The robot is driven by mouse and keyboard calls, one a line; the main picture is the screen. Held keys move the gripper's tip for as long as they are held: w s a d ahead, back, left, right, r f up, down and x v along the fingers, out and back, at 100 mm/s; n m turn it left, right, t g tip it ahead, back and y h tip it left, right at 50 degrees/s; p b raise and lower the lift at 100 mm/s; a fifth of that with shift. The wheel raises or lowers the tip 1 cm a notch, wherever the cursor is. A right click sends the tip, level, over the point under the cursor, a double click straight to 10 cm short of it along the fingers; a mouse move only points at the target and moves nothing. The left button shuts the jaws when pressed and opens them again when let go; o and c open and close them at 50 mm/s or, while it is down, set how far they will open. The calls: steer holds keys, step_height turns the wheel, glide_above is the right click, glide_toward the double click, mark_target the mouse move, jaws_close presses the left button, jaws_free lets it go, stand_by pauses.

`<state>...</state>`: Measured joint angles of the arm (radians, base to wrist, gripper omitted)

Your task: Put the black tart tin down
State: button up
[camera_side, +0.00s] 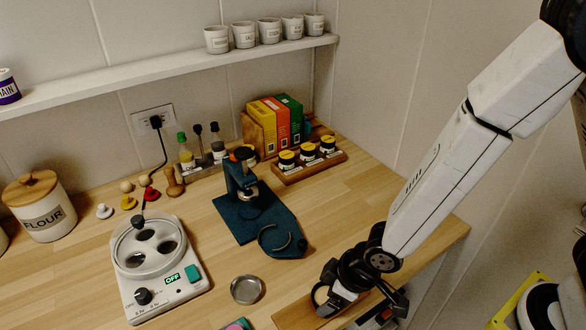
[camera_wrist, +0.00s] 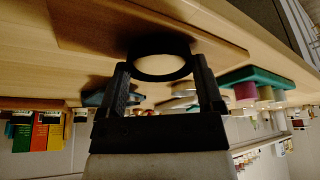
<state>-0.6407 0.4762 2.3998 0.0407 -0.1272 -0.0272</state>
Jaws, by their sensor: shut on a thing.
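The black tart tin (camera_wrist: 160,66) shows in the wrist view as a dark round rim around a pale cream inside. My gripper (camera_wrist: 161,72) is shut on it, with one finger on each side. In the side view the tin (camera_side: 321,295) is partly hidden by my gripper (camera_side: 336,298), near the front edge of the counter. It is at a flat wooden board (camera_side: 292,317), which also shows in the wrist view (camera_wrist: 90,28). I cannot tell whether the tin touches the board.
A small silver round tin (camera_side: 246,289) lies on the counter left of my gripper. Behind it is a dark blue press stand (camera_side: 240,205) on a blue mat. A white device with a round top (camera_side: 158,265) stands further left. Bare counter lies between them.

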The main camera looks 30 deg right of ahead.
steer(key=shift+f, duration=0.1)
steer(key=o, duration=1)
steer(key=shift+c, duration=0.2)
steer(key=v, duration=1.2)
stand_by(0.3)
stand_by(0.6)
